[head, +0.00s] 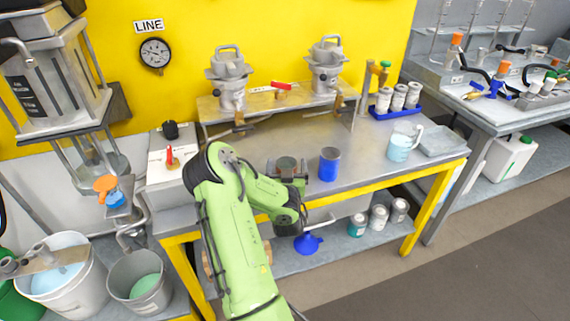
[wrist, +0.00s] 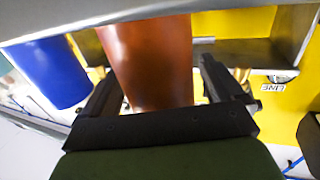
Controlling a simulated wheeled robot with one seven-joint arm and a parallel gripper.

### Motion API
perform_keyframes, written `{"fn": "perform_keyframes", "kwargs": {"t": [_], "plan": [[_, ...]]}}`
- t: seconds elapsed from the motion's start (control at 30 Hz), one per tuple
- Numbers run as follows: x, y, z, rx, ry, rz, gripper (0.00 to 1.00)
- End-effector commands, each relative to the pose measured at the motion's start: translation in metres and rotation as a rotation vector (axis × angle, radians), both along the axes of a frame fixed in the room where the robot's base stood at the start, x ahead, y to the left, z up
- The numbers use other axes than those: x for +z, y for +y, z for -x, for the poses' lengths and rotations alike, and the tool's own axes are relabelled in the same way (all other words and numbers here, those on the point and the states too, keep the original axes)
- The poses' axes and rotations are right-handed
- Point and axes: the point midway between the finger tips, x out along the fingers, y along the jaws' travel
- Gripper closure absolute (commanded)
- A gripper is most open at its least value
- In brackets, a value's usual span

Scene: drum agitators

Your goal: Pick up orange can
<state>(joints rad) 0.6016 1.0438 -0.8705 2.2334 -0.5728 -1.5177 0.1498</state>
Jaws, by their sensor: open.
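The orange can (wrist: 150,60) stands large in the wrist view, between the two fingers of my gripper (wrist: 155,78). A narrow gap shows between the can and the fingers on each side, more clearly on the right. My gripper is open around the can and does not appear to grip it. In the head view, my gripper (head: 287,172) is over the front part of the metal bench, and my arm and gripper hide most of the can there.
A blue can (head: 329,163) stands just right of my gripper; it also shows in the wrist view (wrist: 45,68). A light-blue jug (head: 400,148) and a blue tray (head: 394,112) of small cans are farther right. Two metal agitators stand on a shelf behind.

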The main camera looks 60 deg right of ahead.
Motion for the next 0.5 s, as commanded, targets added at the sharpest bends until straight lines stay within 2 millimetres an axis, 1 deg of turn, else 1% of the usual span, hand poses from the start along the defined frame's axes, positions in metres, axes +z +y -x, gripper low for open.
{"fn": "perform_keyframes", "kwargs": {"t": [0.17,0.5], "plan": [[-0.001,0.0001,0.0,0.0,0.0,0.0,0.06],[-0.0009,0.0001,-0.0002,0.0,-0.001,0.0,0.58]]}}
